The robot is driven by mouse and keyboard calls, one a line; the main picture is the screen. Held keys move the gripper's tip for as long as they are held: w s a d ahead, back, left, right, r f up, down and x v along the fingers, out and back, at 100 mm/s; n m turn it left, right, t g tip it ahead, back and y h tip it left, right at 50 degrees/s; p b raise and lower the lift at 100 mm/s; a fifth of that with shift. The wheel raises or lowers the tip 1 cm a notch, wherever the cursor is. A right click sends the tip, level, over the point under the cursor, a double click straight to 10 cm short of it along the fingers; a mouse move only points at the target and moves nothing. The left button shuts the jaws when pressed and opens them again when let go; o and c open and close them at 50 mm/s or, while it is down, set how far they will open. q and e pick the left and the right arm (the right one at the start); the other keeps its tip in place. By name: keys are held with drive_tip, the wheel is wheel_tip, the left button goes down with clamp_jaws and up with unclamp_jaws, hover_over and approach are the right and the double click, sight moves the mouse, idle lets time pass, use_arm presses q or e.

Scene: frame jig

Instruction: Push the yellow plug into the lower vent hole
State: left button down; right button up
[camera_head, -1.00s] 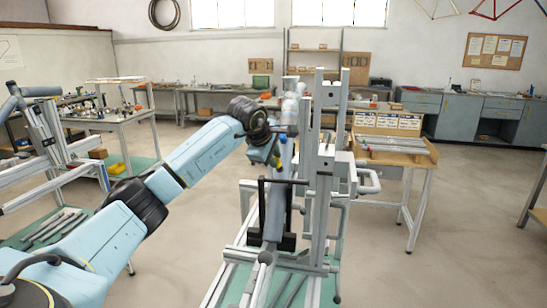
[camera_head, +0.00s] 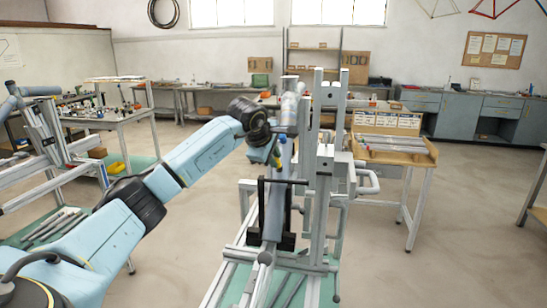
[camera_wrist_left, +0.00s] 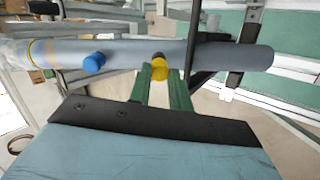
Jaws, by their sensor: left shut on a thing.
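The yellow plug (camera_wrist_left: 160,71) is between the green fingertips of my left gripper (camera_wrist_left: 161,76), which is shut on it. The plug is at the side of a grey-blue tube (camera_wrist_left: 220,56), which crosses the left wrist view. A dark spot shows just behind the plug; I cannot tell whether it is the vent hole's edge or part of the plug, nor how deep the plug sits. A blue plug (camera_wrist_left: 94,63) sticks out of the tube further left. In the head view the tube (camera_head: 274,214) stands steeply in the jig, with my left gripper (camera_head: 279,158) beside its upper part.
The jig's grey upright posts (camera_head: 325,190) stand right behind the tube. A black clamp bracket (camera_head: 288,241) surrounds the tube lower down. A wooden-topped table (camera_head: 395,155) is at the right, and a workbench (camera_head: 118,120) at the left.

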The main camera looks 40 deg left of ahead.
use_arm(q)
drive_tip(key=shift+x, duration=1.2)
drive_tip(key=c, duration=1.2)
unclamp_jaws()
drive_tip(key=shift+a, duration=0.15)
drive_tip(key=b+v, duration=0.1)
drive_tip(key=v, duration=1.2)
drive_tip(key=shift+r, duration=0.2)
drive_tip(key=shift+s+f, duration=0.1)
drive_tip(key=shift+s, duration=0.05)
